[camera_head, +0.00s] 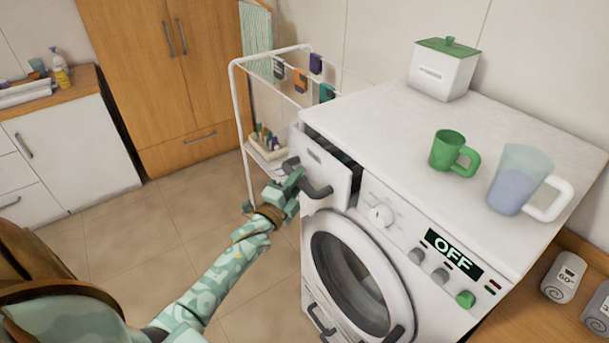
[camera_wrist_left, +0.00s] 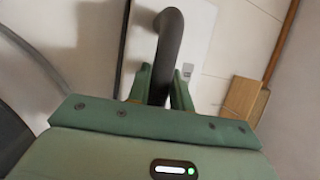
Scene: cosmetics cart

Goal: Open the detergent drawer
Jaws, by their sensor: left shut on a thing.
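The detergent drawer (camera_head: 327,172) is at the upper left of the white washing machine (camera_head: 310,250). Its front stands out from the machine, and a dark opening shows behind it. The drawer has a dark curved handle (camera_head: 318,191). My left gripper (camera_head: 297,180) is at this handle. In the left wrist view, the handle (camera_wrist_left: 170,50) passes between the two green fingers of the gripper (camera_wrist_left: 161,85), which are shut on it. The drawer front (camera_wrist_left: 195,35) shows behind the handle. My right gripper is not in view.
On the machine top stand a green mug (camera_head: 447,150), a jug (camera_head: 519,180) with bluish liquid and a white box (camera_head: 443,70) with a green lid. A white drying rack (camera_head: 237,105) stands close behind the drawer. The tiled floor (camera_head: 150,240) at left is clear.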

